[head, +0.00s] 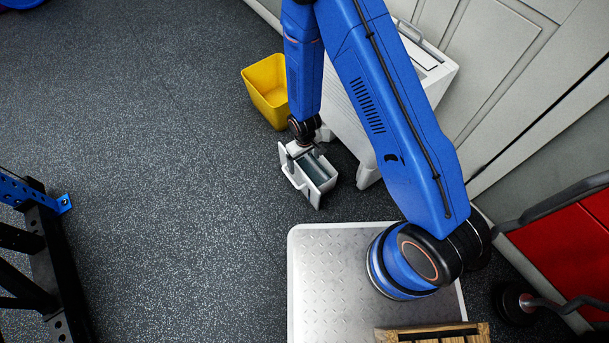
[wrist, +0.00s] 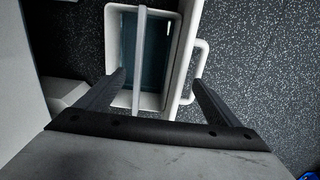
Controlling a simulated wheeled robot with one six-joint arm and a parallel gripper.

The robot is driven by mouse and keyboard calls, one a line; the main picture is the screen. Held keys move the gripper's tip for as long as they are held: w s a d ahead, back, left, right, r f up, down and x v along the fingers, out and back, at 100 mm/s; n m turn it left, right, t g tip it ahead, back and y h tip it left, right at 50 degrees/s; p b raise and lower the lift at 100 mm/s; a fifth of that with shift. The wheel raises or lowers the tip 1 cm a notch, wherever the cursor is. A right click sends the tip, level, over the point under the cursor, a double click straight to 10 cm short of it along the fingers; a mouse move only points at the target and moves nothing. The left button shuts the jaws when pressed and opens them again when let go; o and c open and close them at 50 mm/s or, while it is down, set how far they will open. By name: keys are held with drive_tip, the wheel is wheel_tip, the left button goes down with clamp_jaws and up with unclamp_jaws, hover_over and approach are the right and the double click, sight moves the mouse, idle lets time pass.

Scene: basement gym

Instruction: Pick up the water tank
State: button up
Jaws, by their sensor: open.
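The water tank (head: 319,192) is a small white open-topped box on the dark floor, beside the white appliance. In the wrist view the tank (wrist: 182,55) shows from above, with a dark bluish inside, a thin bar across its opening and a loop handle on its right side. My gripper (head: 301,155) is at the tank's top, at the end of the blue arm. In the wrist view its two fingers (wrist: 159,80) are spread, with the tank's near right wall between them. Whether either finger touches the tank I cannot tell.
A white appliance (head: 345,125) stands close to the tank's right, partly hidden by my arm. A yellow bin (head: 267,92) is behind it. A black rack (head: 40,245) stands at left, a red-padded bench (head: 560,250) at right. The floor left of the tank is clear.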

drive_tip(key=f, duration=0.5)
drive_tip(key=shift+d+f, duration=0.25)
drive_tip(key=shift+f, duration=0.15)
drive_tip(key=shift+c, duration=0.3)
drive_tip(key=c, duration=2.1)
drive_tip(key=shift+o, duration=0.2)
wheel_tip(320, 180, up, 16)
idle(0.3)
